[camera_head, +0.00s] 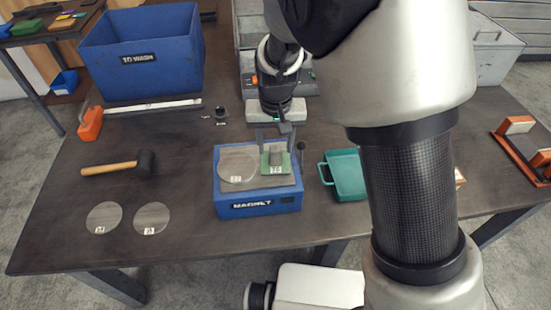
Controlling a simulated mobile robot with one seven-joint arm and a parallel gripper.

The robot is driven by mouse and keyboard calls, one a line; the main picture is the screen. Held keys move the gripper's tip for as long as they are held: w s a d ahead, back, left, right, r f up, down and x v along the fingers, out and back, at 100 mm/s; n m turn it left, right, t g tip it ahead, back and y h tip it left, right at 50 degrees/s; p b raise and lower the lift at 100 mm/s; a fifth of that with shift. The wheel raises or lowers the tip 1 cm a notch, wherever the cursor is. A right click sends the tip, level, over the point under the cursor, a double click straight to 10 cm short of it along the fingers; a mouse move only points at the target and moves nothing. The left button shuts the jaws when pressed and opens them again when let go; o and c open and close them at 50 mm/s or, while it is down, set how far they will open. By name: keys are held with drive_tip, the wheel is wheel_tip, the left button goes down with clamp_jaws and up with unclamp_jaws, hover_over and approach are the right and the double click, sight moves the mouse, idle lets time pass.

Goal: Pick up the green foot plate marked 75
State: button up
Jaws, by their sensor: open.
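The green foot plate (267,170) lies on the right part of the top of the blue magnet block (225,193). A grey cylindrical stub rises from its middle. A white label on its front edge carries a small number that is hard to read. My gripper (275,146) points down directly above the plate, with its open fingers to either side of the stub. I cannot tell whether the fingers touch anything. The arm covers part of the view above and right of it.
A round metal disc (237,166) lies beside the plate on the block. Two more discs (104,217) lie front left. A mallet (117,167) is left, a blue wash bin (150,50) back left. A teal tray (346,175) stands close right of the block.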

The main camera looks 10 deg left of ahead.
drive_tip(key=shift+w+f, duration=0.2)
drive_tip(key=shift+f, duration=1.05)
clamp_jaws()
drive_tip(key=shift+r, duration=0.1)
